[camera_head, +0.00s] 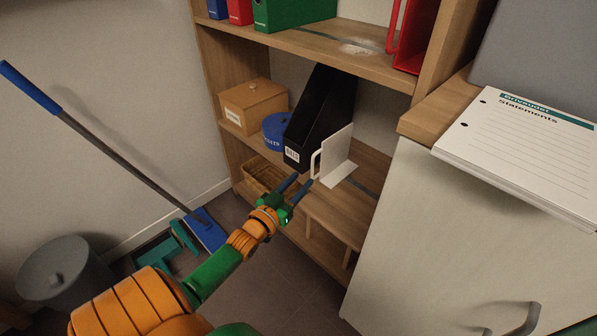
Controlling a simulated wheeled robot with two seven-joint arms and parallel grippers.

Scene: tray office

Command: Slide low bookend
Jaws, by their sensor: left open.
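The white bookend (338,158) stands on the low shelf (345,205) of the wooden bookcase, with an upright plate, a flat foot and a white handle on its left side. A black magazine file (318,112) leans at a tilt just to its left. My left gripper (296,186) is open in front of the shelf, just below and left of the bookend's handle. Its fingers look close to the handle, but I cannot tell whether they touch it. My right gripper is not in view.
A blue round tin (276,131) and a wooden box (254,105) stand left of the file. A wicker basket (262,174) sits below. A pale cabinet (440,230) bounds the right. A bin (62,270) and mop (110,158) are at left.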

